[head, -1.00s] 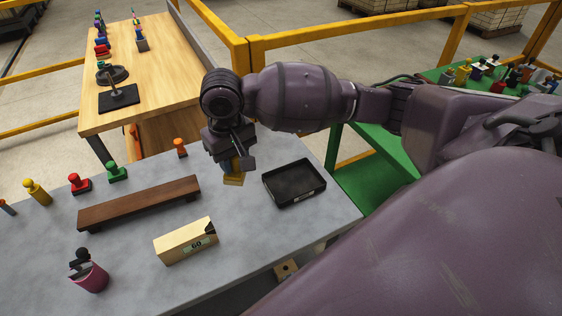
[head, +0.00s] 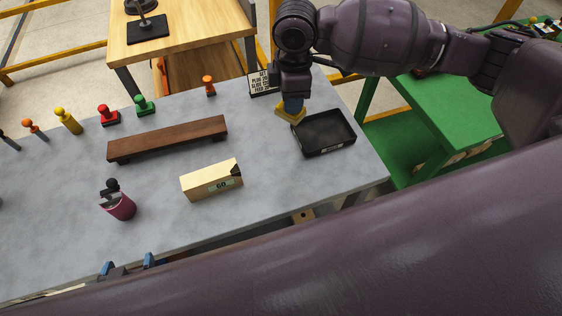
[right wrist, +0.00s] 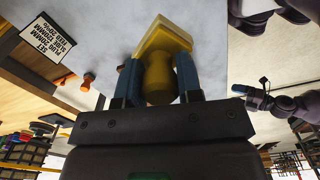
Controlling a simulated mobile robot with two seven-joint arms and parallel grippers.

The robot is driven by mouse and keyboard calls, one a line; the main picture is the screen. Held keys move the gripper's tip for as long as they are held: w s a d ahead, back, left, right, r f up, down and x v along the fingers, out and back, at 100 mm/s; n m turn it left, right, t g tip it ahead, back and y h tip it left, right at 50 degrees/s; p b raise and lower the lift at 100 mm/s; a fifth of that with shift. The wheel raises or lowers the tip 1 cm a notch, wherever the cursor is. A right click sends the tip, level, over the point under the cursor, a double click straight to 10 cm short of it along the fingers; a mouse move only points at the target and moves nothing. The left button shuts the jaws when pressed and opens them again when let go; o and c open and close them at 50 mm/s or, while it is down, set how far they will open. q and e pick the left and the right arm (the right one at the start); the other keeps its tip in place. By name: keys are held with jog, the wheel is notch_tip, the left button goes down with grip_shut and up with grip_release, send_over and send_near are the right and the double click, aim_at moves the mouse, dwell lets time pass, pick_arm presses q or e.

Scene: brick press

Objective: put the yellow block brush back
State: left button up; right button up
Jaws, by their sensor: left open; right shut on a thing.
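The yellow block brush (head: 287,116) hangs from my right gripper (head: 292,104), just past the far left corner of the black tray (head: 325,130). In the right wrist view the yellow block brush (right wrist: 165,40) has its rounded handle between the two blue fingers of my right gripper (right wrist: 160,80), which is shut on it. Whether the brush touches the table I cannot tell. My left gripper (head: 128,265) is at the table's near edge, its blue fingertips apart and nothing between them; the rest is hidden by my own arm.
A dark wooden shelf (head: 168,138) stands on the grey table (head: 260,210), with red, green, yellow and orange stamps behind it. A printed sign (head: 262,83) is behind my right gripper.

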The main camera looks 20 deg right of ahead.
jog(key=n, duration=0.3)
jog(key=a+n, duration=0.1)
jog(key=n, duration=0.3)
jog(key=shift+w+a+f, duration=0.15)
jog(key=shift+a, duration=0.05)
jog(key=n, duration=0.4)
jog(key=shift+w+a+f, duration=0.1)
jog(key=shift+a, duration=0.25)
jog(key=shift+f, duration=0.25)
notch_tip(320, 180, down, 20)
jog(key=shift+r, duration=0.25)
jog(key=shift+f, duration=0.1)
jog(key=o, duration=0.8)
jog(key=shift+o, duration=0.2)
notch_tip(320, 180, up, 12)
